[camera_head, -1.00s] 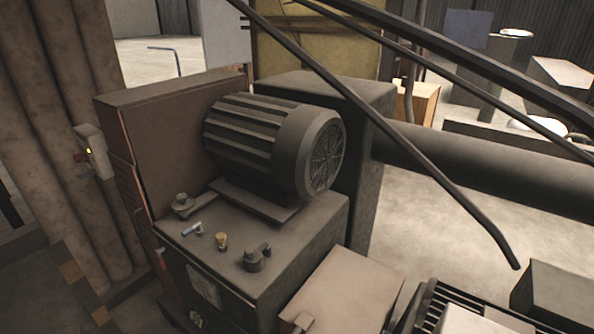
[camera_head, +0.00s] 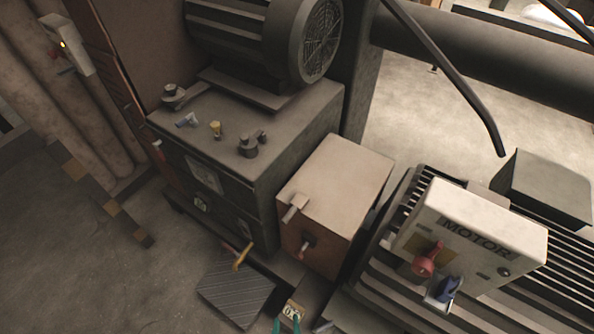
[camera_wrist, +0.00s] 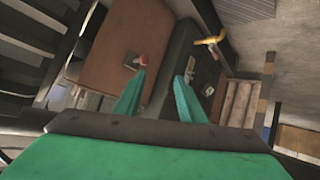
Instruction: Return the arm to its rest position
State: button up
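My gripper (camera_head: 287,324) shows only as green fingertips at the bottom edge of the head view, in front of a small plate with markings on it. In the wrist view my gripper (camera_wrist: 161,77) has its two green fingers apart, with nothing held between them. Beyond the fingers in that view are the brown box (camera_wrist: 98,58) with a small red handle and a dark cabinet. Most of my arm is out of view.
A motor (camera_head: 265,35) sits on the cabinet (camera_head: 225,165). The box (camera_head: 336,195) and a white panel marked MOTOR (camera_head: 475,225), with red and blue handles, stand right of it. A yellow handle (camera_head: 242,256) sticks out low. Open floor (camera_head: 80,270) lies at left.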

jog(key=s+d+r+m+t, duration=0.1)
jog(key=s+r+t, duration=0.1)
jog(key=r, duration=0.8)
jog(key=s+d+r+m+t, duration=0.1)
jog(key=s+r, duration=0.3)
jog(key=r, duration=0.6)
jog(key=shift+s+d+r+m+t, duration=0.2)
jog(key=shift+d+r+m+t, duration=0.15)
jog(key=shift+d+t, duration=0.2)
